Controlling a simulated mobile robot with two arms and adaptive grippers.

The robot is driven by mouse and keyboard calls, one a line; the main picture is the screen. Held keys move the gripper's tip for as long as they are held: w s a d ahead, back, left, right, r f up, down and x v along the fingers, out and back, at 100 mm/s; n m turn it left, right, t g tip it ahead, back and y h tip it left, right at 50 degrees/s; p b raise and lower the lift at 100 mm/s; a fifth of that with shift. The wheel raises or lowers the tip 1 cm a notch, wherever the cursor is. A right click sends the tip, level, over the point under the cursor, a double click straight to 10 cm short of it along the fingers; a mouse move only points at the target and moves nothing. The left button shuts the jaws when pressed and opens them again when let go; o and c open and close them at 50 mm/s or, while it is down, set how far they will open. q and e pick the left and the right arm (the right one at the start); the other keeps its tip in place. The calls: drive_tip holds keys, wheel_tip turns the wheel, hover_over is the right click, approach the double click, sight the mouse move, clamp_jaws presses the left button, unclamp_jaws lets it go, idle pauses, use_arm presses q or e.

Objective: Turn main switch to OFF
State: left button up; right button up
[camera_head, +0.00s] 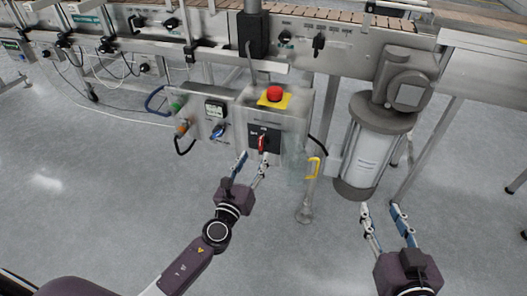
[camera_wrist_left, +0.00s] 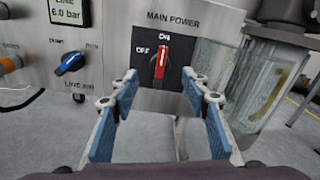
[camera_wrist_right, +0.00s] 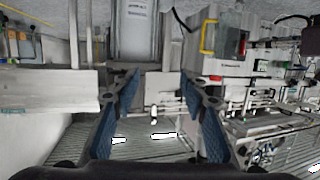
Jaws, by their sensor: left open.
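The main switch (camera_head: 262,143) is a red handle on a black plate on the front of the grey control box. In the left wrist view the red handle (camera_wrist_left: 161,62) stands about upright under the words MAIN POWER, pointing to ON, with OFF printed at its left. My left gripper (camera_head: 254,162) is open, just in front of and below the switch. In the left wrist view its two blue-padded fingers (camera_wrist_left: 160,90) are spread to either side below the handle, with nothing between them. My right gripper (camera_head: 380,207) is open and empty below the grey cylinder, away from the switch.
A red emergency button (camera_head: 274,93) on a yellow plate sits on top of the box. A blue LINE AIR knob (camera_wrist_left: 71,63) and a gauge (camera_head: 215,110) are left of the switch. A yellow handle (camera_head: 314,167) and a grey cylinder (camera_head: 366,155) are to the right.

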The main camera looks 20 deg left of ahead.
sight(260, 148)
use_arm(q)
drive_tip(key=w, duration=0.5)
drive_tip(key=shift+d, duration=0.1)
drive_tip(key=shift+w+b, duration=0.3)
drive_tip(key=shift+w, duration=0.3)
use_arm(e)
drive_tip(key=shift+w+a+r+t+y, duration=0.15)
drive_tip(key=shift+r+t, duration=0.15)
drive_tip(key=shift+r, duration=0.25)
drive_tip(key=shift+w+a+r+t+y, duration=0.15)
drive_tip(key=shift+r+t, duration=0.15)
drive_tip(key=shift+r, duration=0.2)
drive_tip(key=shift+w+a+r+t, duration=0.15)
drive_tip(key=shift+r+t, duration=0.15)
drive_tip(key=shift+r, duration=0.25)
drive_tip(key=shift+d, duration=0.1)
